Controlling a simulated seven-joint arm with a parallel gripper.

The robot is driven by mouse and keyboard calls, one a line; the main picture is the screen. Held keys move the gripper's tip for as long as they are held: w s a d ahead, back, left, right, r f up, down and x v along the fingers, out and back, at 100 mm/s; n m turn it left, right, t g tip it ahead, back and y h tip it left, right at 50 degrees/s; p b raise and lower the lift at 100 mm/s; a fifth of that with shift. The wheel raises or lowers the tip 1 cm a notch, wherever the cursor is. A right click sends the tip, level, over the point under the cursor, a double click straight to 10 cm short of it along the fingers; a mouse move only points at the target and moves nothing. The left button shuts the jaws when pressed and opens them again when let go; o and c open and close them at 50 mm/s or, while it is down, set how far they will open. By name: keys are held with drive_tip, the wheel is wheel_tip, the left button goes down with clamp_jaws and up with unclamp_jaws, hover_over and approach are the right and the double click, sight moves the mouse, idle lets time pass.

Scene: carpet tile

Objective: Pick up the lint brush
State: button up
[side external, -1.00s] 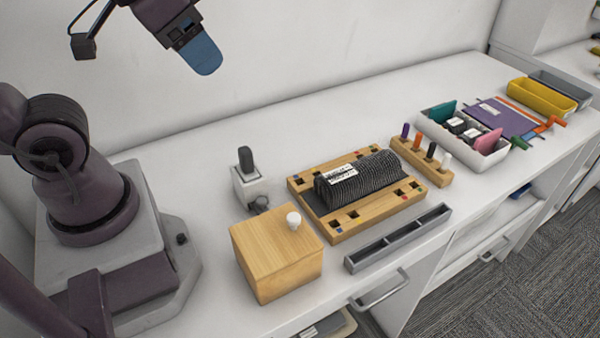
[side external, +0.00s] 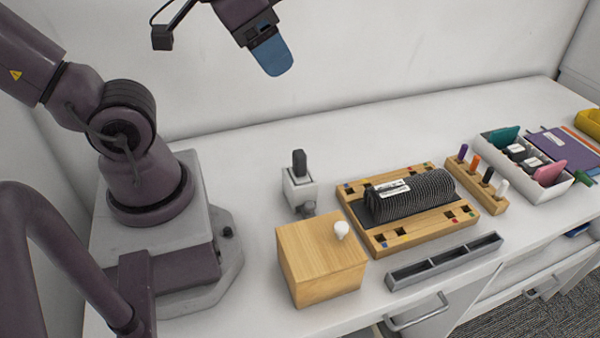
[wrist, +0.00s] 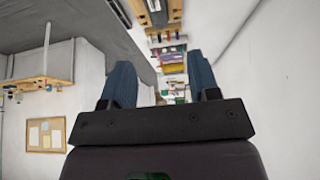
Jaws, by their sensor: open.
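A dark upright handle (side external: 299,162) stands in a small white and grey holder (side external: 300,190) behind the wooden box; it looks like the lint brush, but its bristle part is hidden and I cannot be sure. My gripper (side external: 271,57) is high above the back of the counter, well above and slightly left of this handle, touching nothing. In the wrist view my gripper (wrist: 162,82) shows two blue fingers apart with nothing held between them. The lint brush cannot be made out in the wrist view.
A wooden box with a white knob (side external: 322,265) stands in front of the holder. To the right are a wooden board (side external: 385,238) bearing ribbed dark carpet samples, a grey tray (side external: 447,262), a marker rack (side external: 491,203) and a white bin (side external: 545,192). The back counter is clear.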

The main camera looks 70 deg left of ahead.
drive_tip(key=n+g+y, duration=0.5)
drive_tip(key=n+g, duration=0.1)
drive_tip(key=n, duration=1.2)
approach(301, 155)
drive_tip(key=x, duration=0.6)
drive_tip(key=shift+s+a+f, duration=0.1)
drive_tip(key=shift+a, duration=0.2)
drive_tip(key=shift+h, duration=0.3)
drive_tip(key=shift+x, duration=3.25)
drive_tip(key=shift+d, duration=0.15)
